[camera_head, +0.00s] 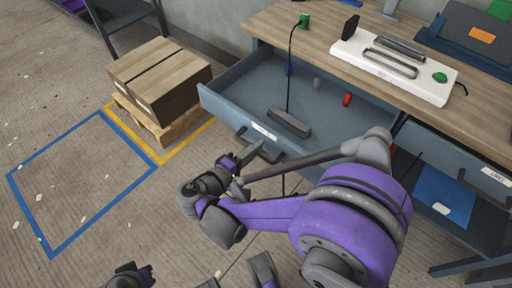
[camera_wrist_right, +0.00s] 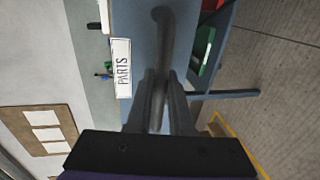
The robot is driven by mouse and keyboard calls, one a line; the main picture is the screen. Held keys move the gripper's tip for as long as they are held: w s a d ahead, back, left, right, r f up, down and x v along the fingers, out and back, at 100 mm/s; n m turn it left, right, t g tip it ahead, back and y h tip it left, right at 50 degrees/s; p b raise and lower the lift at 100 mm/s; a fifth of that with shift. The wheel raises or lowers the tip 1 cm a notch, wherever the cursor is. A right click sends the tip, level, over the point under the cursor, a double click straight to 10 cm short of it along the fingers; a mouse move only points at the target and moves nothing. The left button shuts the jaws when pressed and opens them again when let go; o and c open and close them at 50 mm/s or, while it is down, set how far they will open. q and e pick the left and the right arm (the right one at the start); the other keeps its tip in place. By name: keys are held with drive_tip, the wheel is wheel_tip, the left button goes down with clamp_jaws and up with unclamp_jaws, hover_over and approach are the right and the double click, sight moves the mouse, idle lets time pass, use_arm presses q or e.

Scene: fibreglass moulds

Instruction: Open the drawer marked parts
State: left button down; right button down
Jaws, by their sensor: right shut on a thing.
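The drawer (camera_head: 234,98) under the workbench stands pulled out, with its inside showing in the head view. Its label (camera_wrist_right: 122,68) reads PARTS in the right wrist view. Its dark bar handle (camera_wrist_right: 163,35) is on the front face. My right gripper (camera_wrist_right: 160,95) is shut on this handle; in the head view the gripper (camera_head: 240,163) is at the drawer front, and my purple arm covers part of the area below. Inside lie a grey block (camera_head: 289,122) and small red (camera_head: 347,99) and blue (camera_head: 289,69) items. My left gripper (camera_head: 132,275) shows only partly at the bottom edge.
A white device (camera_head: 350,60) stands on the bench. A cardboard box (camera_head: 165,75) sits on a pallet to the left. The blue-taped floor area (camera_head: 80,180) is clear.

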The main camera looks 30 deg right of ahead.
drive_tip(key=c, duration=0.8)
unclamp_jaws()
drive_tip(key=p+v, duration=0.1)
drive_tip(key=v, duration=0.9)
drive_tip(key=shift+s+a, duration=0.2)
drive_tip(key=shift+a, duration=0.15)
